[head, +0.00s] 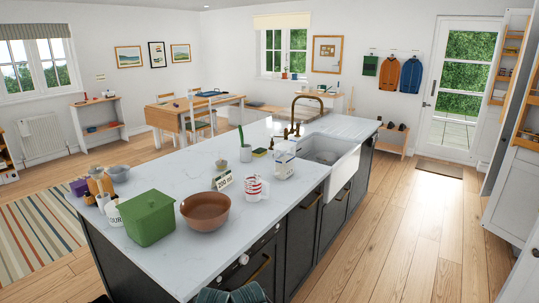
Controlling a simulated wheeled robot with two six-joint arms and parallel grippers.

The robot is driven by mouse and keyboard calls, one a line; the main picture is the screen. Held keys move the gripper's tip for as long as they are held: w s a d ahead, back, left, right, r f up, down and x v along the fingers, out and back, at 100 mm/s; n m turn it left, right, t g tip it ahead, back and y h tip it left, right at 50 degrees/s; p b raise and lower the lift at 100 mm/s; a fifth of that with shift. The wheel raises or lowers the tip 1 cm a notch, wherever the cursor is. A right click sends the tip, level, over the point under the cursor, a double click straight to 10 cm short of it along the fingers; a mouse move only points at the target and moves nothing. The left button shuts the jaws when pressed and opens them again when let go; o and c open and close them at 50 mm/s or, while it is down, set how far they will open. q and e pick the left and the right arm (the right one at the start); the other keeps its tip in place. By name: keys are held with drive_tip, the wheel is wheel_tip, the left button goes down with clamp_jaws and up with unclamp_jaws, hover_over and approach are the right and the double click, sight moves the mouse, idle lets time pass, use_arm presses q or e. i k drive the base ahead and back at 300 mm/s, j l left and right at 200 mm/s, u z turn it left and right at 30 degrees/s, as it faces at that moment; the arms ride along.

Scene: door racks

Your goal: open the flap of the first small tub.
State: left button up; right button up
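Neither of my grippers is in view. I cannot make out a small tub with a flap. Wooden door racks (514,33) with small items hang on an open white cabinet door at the far right. More wooden racks (527,138) show on a nearer white door at the right edge, also with small items too small to tell apart. A green lidded box (147,218) stands shut on the island's near left part.
A marble-topped island (170,263) fills the middle. Open wooden floor (425,235) lies between the island and the right-hand cabinets.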

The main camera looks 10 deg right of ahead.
sight(283, 160)
drive_tip(key=i+l+z, duration=0.35)
drive_tip(key=i+l, duration=0.65)
drive_tip(key=l, duration=0.35)
drive_tip(key=i+l+z, duration=0.4)
drive_tip(key=i+l, duration=0.65)
drive_tip(key=i, duration=0.1)
